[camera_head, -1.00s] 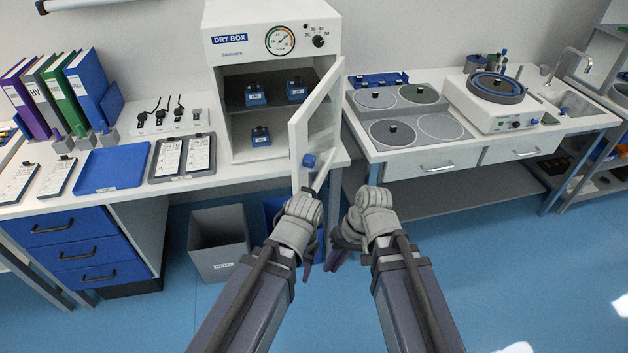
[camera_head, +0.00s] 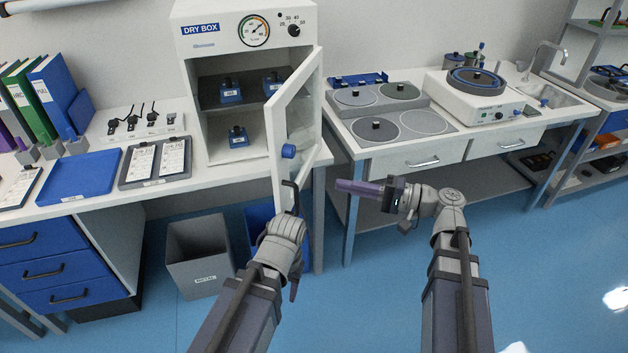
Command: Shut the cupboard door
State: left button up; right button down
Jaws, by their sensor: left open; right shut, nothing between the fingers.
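The cupboard is the white dry box (camera_head: 245,27) on the left bench. Its door (camera_head: 298,110) stands open, hinged at the box's right side and swung out towards me.
Small blue-based items (camera_head: 231,92) stand inside the box. A grey bin (camera_head: 198,258) and a blue bin (camera_head: 258,216) are under the bench. A second bench with grinding discs (camera_head: 376,130) and a polishing machine (camera_head: 482,105) stands right. Blue floor is clear at right.

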aim_at(280, 174)
jog(key=x, duration=1.3)
jog(key=shift+w+a, duration=0.1)
jog(key=shift+a, duration=0.1)
jog(key=shift+a, duration=0.1)
